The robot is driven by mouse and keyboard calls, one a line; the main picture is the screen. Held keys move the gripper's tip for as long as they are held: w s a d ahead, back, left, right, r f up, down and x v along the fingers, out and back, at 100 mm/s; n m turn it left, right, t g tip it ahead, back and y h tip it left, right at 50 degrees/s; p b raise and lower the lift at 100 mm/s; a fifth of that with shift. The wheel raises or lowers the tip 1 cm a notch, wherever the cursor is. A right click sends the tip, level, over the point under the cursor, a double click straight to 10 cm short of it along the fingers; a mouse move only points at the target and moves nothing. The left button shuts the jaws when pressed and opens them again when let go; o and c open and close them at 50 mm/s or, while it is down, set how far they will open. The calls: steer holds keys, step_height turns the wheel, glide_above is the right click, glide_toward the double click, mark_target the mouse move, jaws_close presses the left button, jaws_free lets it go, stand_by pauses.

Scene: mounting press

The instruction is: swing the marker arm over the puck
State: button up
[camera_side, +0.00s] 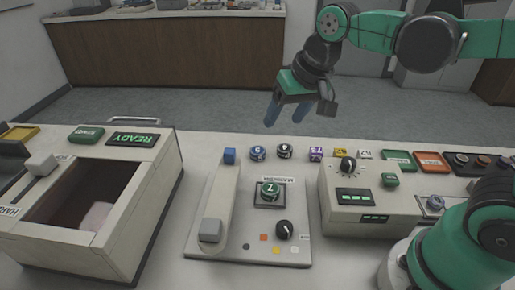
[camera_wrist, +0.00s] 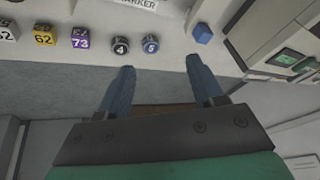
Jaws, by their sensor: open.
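The marker arm (camera_side: 225,190) is a long pale bar along the left side of the marker plate (camera_side: 300,261), with a grey block (camera_side: 211,230) at its front end. The bar lies beside the puck, not above it. The green-topped puck (camera_side: 270,189) sits in a dark square seat right of the bar. My gripper (camera_side: 284,117) is open and empty, high behind the plate. In the wrist view its blue fingers (camera_wrist: 160,66) are apart, below the row of pucks and cubes.
A blue cube (camera_side: 229,156), a blue puck (camera_side: 257,153) and a dark puck (camera_side: 285,151) stand behind the plate. A purple cube (camera_side: 316,154) is further right. An open-topped READY box (camera_side: 130,240) stands left, a knobbed control box (camera_side: 365,215) right. A knob (camera_side: 285,230) rises near the plate's front.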

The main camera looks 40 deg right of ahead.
steer(key=w+a+m+g, duration=0.2)
steer(key=w+a, duration=0.1)
steer(key=w, duration=0.1)
steer(key=m+g, duration=0.2)
steer(key=m, duration=0.1)
glide_above(230, 150)
step_height(230, 150, down, 3)
steer(key=shift+s+d+r, duration=0.1)
steer(key=shift+f+m+g, duration=0.2)
steer(key=shift+m+g, duration=0.1)
steer(key=shift+m, duration=0.1)
steer(key=shift+f, duration=2.8)
jaws_close()
